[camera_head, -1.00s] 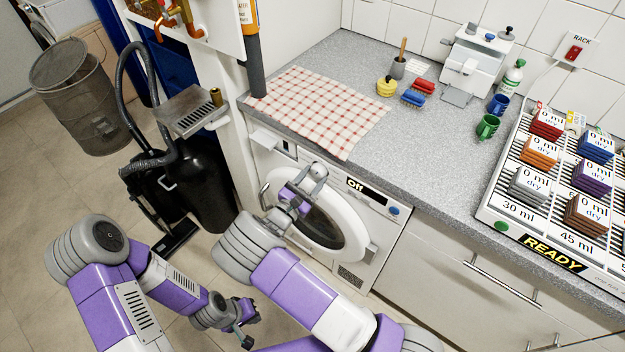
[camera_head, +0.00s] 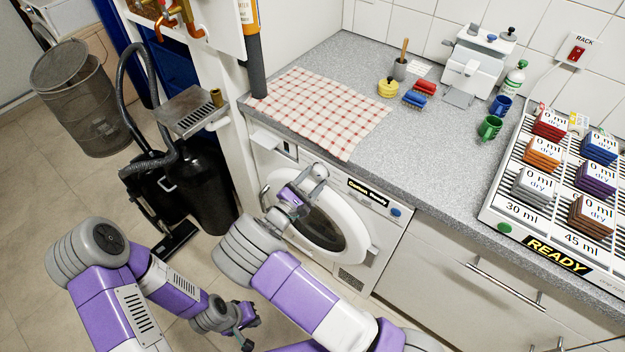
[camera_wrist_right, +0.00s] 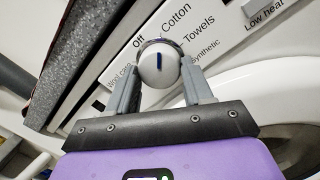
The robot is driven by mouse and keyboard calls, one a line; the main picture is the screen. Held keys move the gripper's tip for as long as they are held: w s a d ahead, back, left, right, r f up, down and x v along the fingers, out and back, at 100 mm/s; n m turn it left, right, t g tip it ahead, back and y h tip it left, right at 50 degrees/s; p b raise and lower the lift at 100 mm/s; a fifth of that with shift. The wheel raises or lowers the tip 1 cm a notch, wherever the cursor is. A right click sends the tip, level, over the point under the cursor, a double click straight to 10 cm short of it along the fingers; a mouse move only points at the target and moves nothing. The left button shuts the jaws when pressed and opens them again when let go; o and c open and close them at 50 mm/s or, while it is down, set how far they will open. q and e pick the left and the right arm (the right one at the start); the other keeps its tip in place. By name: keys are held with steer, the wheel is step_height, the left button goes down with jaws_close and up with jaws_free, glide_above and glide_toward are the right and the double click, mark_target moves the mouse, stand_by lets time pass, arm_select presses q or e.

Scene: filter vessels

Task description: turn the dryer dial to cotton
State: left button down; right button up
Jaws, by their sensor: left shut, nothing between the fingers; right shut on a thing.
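The white dryer (camera_head: 365,255) stands under the counter with its round door facing out. Its dial (camera_wrist_right: 158,66) is a round white knob with a blue mark, seen close in the right wrist view. The blue mark points up, towards the Cotton label (camera_wrist_right: 176,17). My right gripper (camera_wrist_right: 160,82) is shut on the dial, one finger on each side. In the head view my right gripper (camera_head: 312,180) reaches the dryer's front panel. The dryer display (camera_head: 368,192) shows small text that looks like "Cotton Ready". My left gripper (camera_head: 243,335) is shut and empty, low over the floor.
A checked cloth (camera_head: 315,110) lies on the counter above the dryer. A black vacuum cleaner (camera_head: 200,185) and a mesh bin (camera_head: 85,105) stand on the floor at left.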

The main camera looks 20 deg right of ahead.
steer(key=o, duration=1)
steer(key=shift+o, duration=0.2)
steer(key=p+v, duration=0.1)
steer(key=v, duration=0.6)
steer(key=shift+s+a+p, duration=0.2)
steer(key=shift+p, duration=0.1)
